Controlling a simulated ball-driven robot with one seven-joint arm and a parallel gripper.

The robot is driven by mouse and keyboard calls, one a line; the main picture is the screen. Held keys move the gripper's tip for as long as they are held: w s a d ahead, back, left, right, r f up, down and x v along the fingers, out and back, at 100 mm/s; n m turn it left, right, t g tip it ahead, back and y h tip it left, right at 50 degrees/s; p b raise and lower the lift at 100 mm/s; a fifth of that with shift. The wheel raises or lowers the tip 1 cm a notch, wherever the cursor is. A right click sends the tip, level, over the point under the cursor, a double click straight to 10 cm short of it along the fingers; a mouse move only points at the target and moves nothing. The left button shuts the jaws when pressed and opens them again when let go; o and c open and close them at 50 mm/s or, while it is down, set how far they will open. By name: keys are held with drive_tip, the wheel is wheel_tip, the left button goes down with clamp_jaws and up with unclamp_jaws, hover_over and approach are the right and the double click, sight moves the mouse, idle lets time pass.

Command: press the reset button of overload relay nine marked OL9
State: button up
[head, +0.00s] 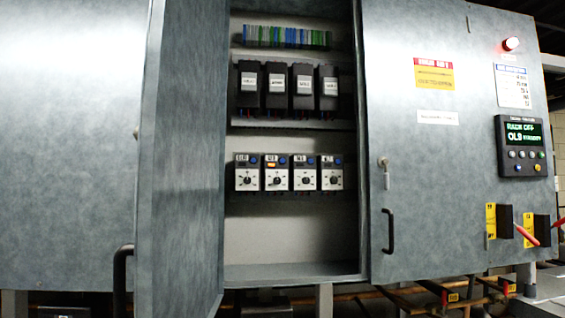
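Several overload relays with white dial faces sit in a row on the lower rail inside the open cabinet in the head view. The second relay from the left (276,182) shows a lit orange mark near its top. Its label may read OL9, but it is too small to be sure. A small blue button (283,161) is at its upper right. The leftmost relay (247,182), the third relay (305,182) and the rightmost relay (331,182) have similar blue buttons and no orange light. My gripper is not in view.
The left cabinet door (180,160) stands swung open at the left of the opening. The right door panel (430,150) is flat, with a black handle (388,231). A display (522,140) reads RACK OFF and OL9. A red lamp (511,44) is lit. Black contactors (276,88) sit above the relays.

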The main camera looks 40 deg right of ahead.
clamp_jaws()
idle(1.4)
